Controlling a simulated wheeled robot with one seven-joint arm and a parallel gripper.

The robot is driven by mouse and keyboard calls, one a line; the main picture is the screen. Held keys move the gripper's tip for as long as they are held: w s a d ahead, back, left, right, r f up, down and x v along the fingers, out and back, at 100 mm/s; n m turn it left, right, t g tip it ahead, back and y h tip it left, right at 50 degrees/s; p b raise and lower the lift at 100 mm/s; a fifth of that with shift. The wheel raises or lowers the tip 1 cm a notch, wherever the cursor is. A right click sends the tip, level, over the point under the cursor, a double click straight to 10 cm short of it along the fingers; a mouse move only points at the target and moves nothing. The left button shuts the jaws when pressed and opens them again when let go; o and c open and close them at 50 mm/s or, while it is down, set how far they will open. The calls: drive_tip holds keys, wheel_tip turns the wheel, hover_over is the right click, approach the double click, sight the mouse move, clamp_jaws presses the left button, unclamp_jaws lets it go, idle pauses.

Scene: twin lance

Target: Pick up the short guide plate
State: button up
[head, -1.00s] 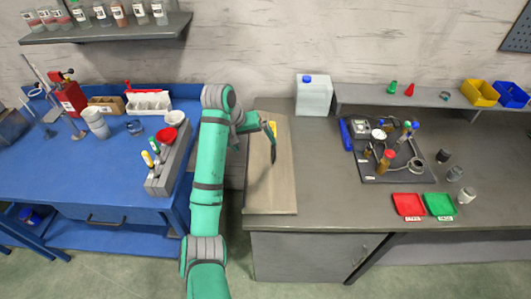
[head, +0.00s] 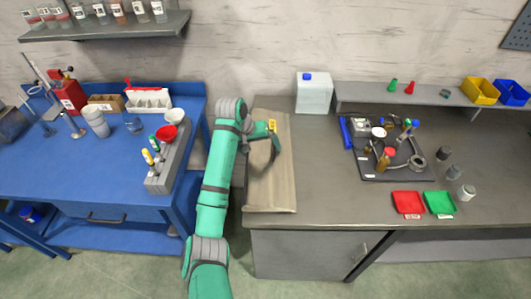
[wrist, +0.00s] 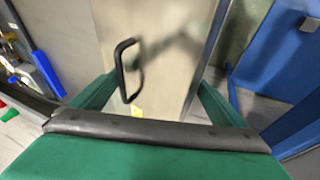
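The guide plate appears to be the pale beige board (head: 272,190) at the left end of the grey bench. It fills the middle of the wrist view (wrist: 175,60). A black loop handle (wrist: 127,70) stands out from its face, and a small yellow patch (wrist: 137,111) shows below the handle. My gripper (head: 274,138) is over the far half of the board in the head view. In the wrist view my gripper (wrist: 160,85) has its green fingers spread wide, with the handle between them nearer the left finger. Contact cannot be told.
A blue bench (head: 75,170) with a grey tube rack (head: 168,168) stands left of my arm. A white canister (head: 313,95) is behind the board on the right. A dark tray (head: 372,170) of parts lies further right. Clear grey bench top (head: 325,190) lies between.

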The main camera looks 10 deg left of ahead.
drive_tip(key=c, duration=1)
drive_tip(key=shift+r, duration=0.15)
drive_tip(key=c, duration=0.5)
drive_tip(key=shift+o, duration=0.2)
